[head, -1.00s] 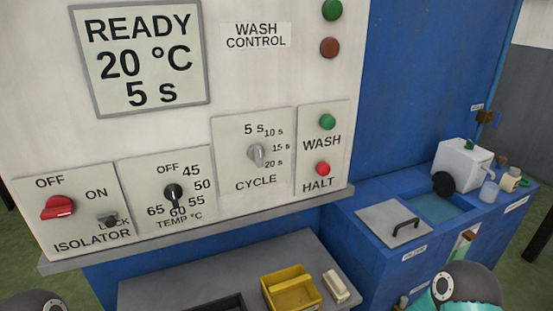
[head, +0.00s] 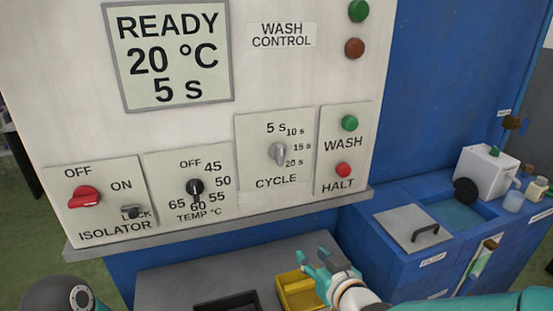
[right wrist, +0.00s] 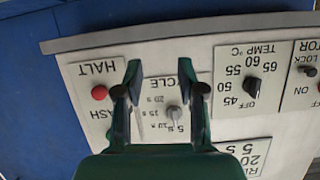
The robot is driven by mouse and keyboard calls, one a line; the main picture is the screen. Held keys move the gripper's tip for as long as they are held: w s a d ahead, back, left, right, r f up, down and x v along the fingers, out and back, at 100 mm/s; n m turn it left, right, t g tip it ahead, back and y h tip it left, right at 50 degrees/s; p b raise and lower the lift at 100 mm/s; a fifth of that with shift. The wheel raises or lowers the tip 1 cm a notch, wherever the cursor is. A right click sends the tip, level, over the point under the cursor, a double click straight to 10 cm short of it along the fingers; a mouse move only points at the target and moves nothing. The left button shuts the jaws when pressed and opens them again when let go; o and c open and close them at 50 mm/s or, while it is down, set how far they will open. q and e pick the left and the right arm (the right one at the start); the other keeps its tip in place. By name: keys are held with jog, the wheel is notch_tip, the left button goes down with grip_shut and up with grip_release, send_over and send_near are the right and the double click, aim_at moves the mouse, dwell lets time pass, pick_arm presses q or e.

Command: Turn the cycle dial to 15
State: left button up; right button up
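The cycle dial (head: 277,153) is a small grey knob on a pale plate on the wash control panel, marked 5, 10, 15 and 20 s. Its grip stands roughly upright, toward 5 s. The display (head: 175,58) reads READY, 20 °C, 5 s. My right gripper (head: 328,262) is below the panel, in front of and lower right of the dial, touching nothing visible. In the right wrist view the panel appears upside down; the dial (right wrist: 174,113) shows between the open, empty fingers (right wrist: 162,78). My left gripper is out of view.
The temperature dial (head: 196,188) and red isolator switch (head: 84,197) are left of the cycle dial. The green wash button (head: 349,123) and red halt button (head: 343,170) are close on its right. A shelf with a yellow bin (head: 290,284) lies below.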

notch_tip(320, 180, up, 16)
jog(key=s+a+t+y, duration=0.1)
jog(key=t, duration=0.3)
jog(key=p, duration=0.5)
send_near(281, 156)
jog(key=shift+n, duration=0.4)
jog(key=x, duration=0.8)
jog(key=shift+w+a, duration=0.1)
jog(key=shift+w, duration=0.25)
